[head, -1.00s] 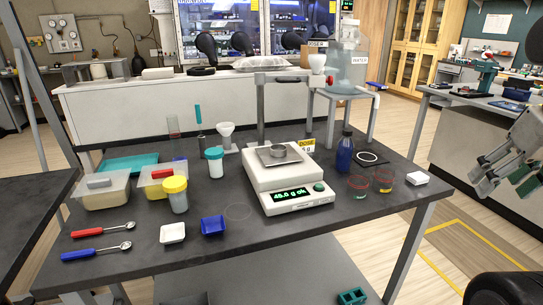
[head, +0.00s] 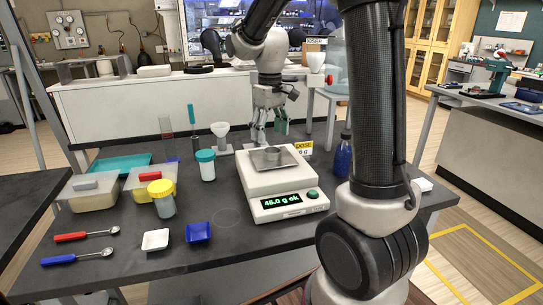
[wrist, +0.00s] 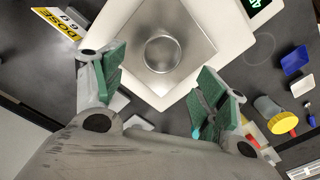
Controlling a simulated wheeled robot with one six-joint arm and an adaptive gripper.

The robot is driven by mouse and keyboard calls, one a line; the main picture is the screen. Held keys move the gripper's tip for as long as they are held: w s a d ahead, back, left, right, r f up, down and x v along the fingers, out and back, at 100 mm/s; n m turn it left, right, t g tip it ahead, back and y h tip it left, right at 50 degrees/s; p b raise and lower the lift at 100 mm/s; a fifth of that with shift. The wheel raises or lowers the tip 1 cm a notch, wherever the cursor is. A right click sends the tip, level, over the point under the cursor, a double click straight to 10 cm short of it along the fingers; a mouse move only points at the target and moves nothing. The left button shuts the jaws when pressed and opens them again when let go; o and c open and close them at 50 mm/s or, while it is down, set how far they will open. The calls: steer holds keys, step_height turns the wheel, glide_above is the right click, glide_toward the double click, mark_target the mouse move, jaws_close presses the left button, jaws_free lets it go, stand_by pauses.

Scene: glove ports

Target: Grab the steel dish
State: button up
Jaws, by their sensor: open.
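The steel dish (head: 272,153) is a small round metal cup. It stands on the square steel pan of the white balance (head: 287,186), whose green display reads 45.0 g ok. In the wrist view the dish (wrist: 162,53) shows from above, resting on the pan (wrist: 185,25). My gripper (head: 270,132) is above and behind the balance. Its green-padded fingers also show in the wrist view (wrist: 157,95), spread wide and empty, with the dish beyond them, roughly centred between them. The fingers do not touch the dish.
A yellow DOSE sign (head: 304,148) stands close behind the balance on the right. A white funnel (head: 220,131) on a stand and a teal-lidded jar (head: 206,164) are to the left. A blue bottle (head: 343,157) is to the right, partly behind my arm.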

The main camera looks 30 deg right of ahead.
mark_target(272, 148)
steer(key=f, duration=0.5)
steer(key=shift+s+d+f, duration=0.1)
steer(key=shift+s, duration=0.3)
steer(key=c, duration=1.1)
